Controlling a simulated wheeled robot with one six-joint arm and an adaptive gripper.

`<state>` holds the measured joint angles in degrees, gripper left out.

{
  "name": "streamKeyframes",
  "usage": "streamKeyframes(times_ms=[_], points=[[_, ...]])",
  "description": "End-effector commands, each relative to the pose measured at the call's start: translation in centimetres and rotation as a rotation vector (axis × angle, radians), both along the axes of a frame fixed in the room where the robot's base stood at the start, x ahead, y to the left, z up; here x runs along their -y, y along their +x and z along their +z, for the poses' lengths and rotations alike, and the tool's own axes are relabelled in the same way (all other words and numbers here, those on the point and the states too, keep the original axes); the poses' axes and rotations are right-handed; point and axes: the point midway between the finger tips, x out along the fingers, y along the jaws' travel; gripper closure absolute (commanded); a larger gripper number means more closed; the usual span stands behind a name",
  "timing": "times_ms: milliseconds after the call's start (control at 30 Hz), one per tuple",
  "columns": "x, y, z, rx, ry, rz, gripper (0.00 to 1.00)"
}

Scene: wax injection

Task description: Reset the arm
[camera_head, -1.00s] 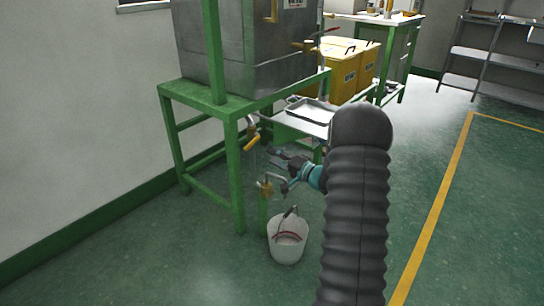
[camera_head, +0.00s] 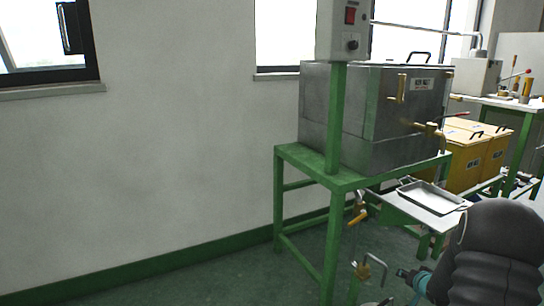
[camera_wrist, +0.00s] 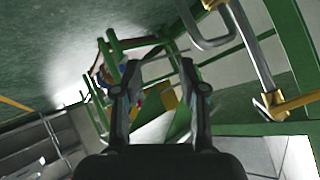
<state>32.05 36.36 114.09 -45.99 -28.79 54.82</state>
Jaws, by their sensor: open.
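My gripper (camera_wrist: 157,72) is open in the wrist view, with its two dark fingers spread apart and nothing between them. In the head view, my arm's dark sleeve fills the lower right corner. My gripper (camera_head: 404,274) shows there only as a small dark and teal part beside a brass valve with a bent metal handle (camera_head: 366,270). I cannot tell from this view how far apart they are.
A metal tank (camera_head: 345,115) stands on a green frame (camera_head: 283,205). A metal tray (camera_head: 434,197) lies on a white shelf beside it. Yellow boxes (camera_head: 464,166) stand behind. In the wrist view, a metal pipe with a brass fitting (camera_wrist: 272,102) is close on the right.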

Motion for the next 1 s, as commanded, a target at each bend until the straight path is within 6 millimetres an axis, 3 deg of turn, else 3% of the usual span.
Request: streamKeyframes(times_ms=[167,367,700,1000], points=[[-0.1,-5.3,1.8,-0.25,-0.18,-0.026,0.58],[-3.2,-12.1,5.5,-0.502,-0.277,0.014,0.58],[-12.0,-22.5,12.1,-0.742,-0.275,0.175,0.58],[-20.0,-30.2,16.9,-0.778,-0.228,0.326,0.58]])
